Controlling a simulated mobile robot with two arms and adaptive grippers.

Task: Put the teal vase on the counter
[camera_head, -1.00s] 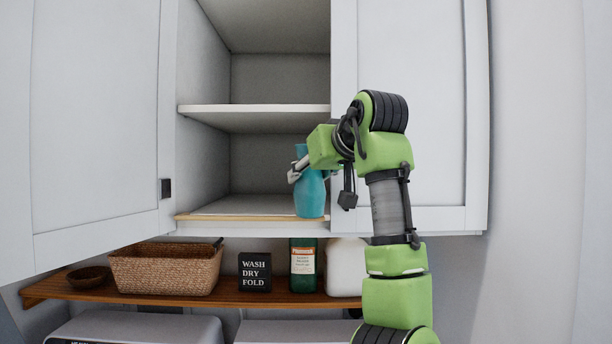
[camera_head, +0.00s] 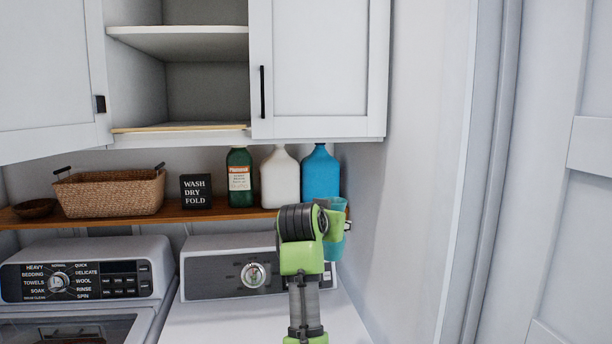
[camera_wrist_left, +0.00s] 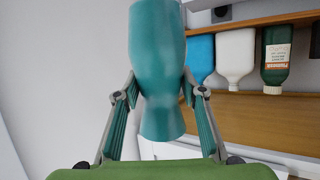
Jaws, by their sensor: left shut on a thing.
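The teal vase (camera_head: 336,240) is held by my left gripper (camera_head: 346,224), beside the right wall and in front of the right end of the wooden ledge. My arm hides part of it in the head view. In the left wrist view the vase (camera_wrist_left: 157,70) stands between the two fingers of my left gripper (camera_wrist_left: 160,98), which are shut on it. That view looks upside down. The wooden ledge (camera_head: 232,214) runs above the machines and could be the counter; I cannot tell. My right gripper is not in view.
On the ledge stand a blue jug (camera_head: 320,175), a white jug (camera_head: 280,178), a green bottle (camera_head: 240,190), a sign (camera_head: 196,203), a basket (camera_head: 110,194) and a bowl (camera_head: 35,208). Below are a washer (camera_head: 85,255) and dryer (camera_head: 215,265) with bare top. The open cabinet (camera_head: 207,92) is above.

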